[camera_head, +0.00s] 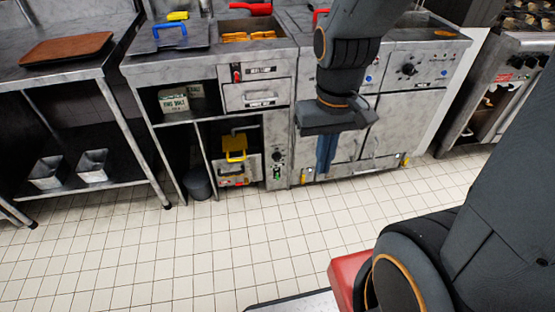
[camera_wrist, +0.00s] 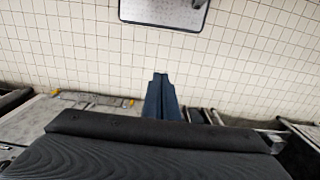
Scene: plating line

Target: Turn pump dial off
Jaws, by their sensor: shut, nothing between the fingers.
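A small dark dial (camera_head: 278,156) sits on a narrow grey panel of the steel fryer unit, above a green control; its label is too small to read, so I cannot tell its setting or whether it is the pump dial. A larger black knob (camera_head: 409,69) is on the upper right front panel. My gripper (camera_head: 325,170) hangs pointing down in front of the unit's doors, right of the narrow panel and apart from the small dial. Its blue fingers are together and empty; they also show in the wrist view (camera_wrist: 160,77), over tiled floor.
An open lower bay holds a yellow-handled part (camera_head: 235,150) left of the narrow panel. A dark bucket (camera_head: 198,183) stands further left. A steel table (camera_head: 60,78) with a brown tray is at the left.

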